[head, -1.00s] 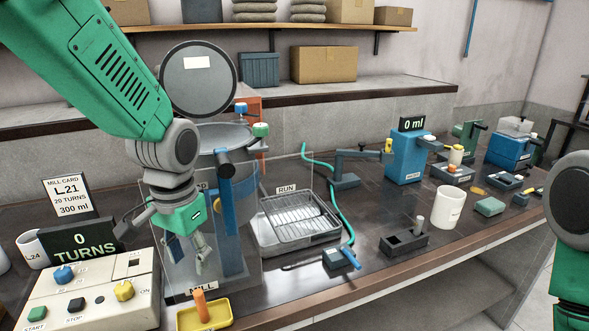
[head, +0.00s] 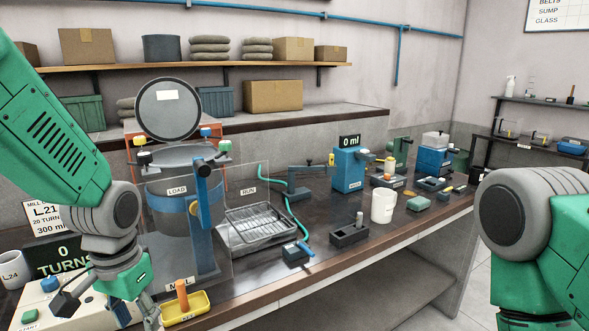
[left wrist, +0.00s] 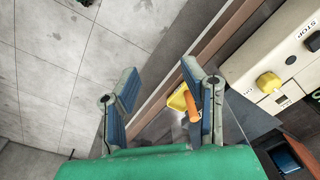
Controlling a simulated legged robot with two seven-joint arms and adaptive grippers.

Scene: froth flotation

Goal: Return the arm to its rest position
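My left arm comes in from the left in the head view, with its gripper (head: 135,308) low in front of the bench edge. In the left wrist view the left gripper (left wrist: 160,90) has its two fingers wide apart with nothing between them held. Below it are the bench edge, the floor and a yellow tray (left wrist: 178,100) with an orange peg. My right arm shows at the right edge of the head view, but its gripper is out of sight.
The mill (head: 183,215) stands with its round lid raised behind the yellow tray (head: 200,305). The control box (head: 40,308) is at the left. A wire-racked tray (head: 262,228), a white mug (head: 384,207) and a blue dispenser (head: 349,170) stand along the bench. Floor in front is free.

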